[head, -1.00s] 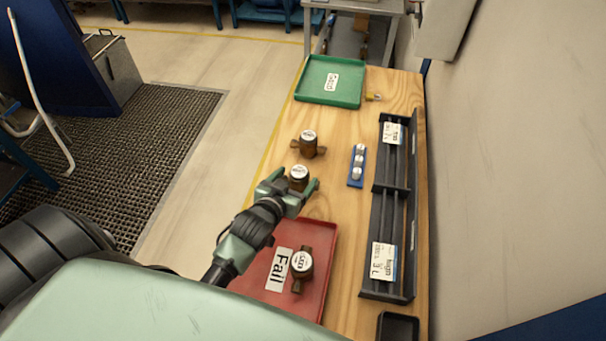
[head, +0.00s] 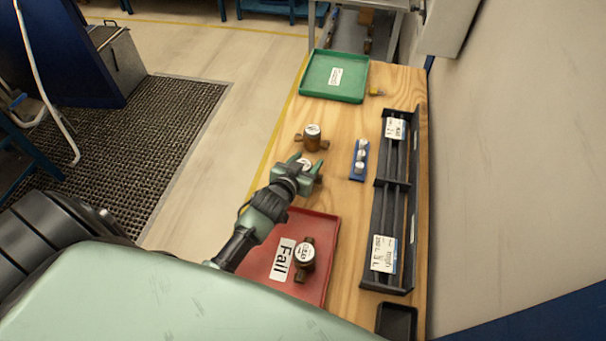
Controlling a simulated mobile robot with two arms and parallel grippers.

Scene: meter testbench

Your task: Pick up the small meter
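My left gripper (head: 307,161) is over a small brass meter with a white round face (head: 304,163), in the middle of the wooden bench. Its two green fingers stand apart, one on each side of the meter. Most of the meter's body is hidden by the gripper, and I see no sign that it is lifted. A second brass meter (head: 312,139) stands just beyond the gripper. A third brass meter (head: 304,256) sits in the red tray. My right gripper is not in view.
The red tray (head: 318,222) marked "Fail" is at the near left of the wooden bench (head: 341,215). A green tray (head: 350,93) is at the far end. A blue holder (head: 353,172) and a long black rack (head: 374,215) stand to the right. A small black bin (head: 397,322) is at the near right.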

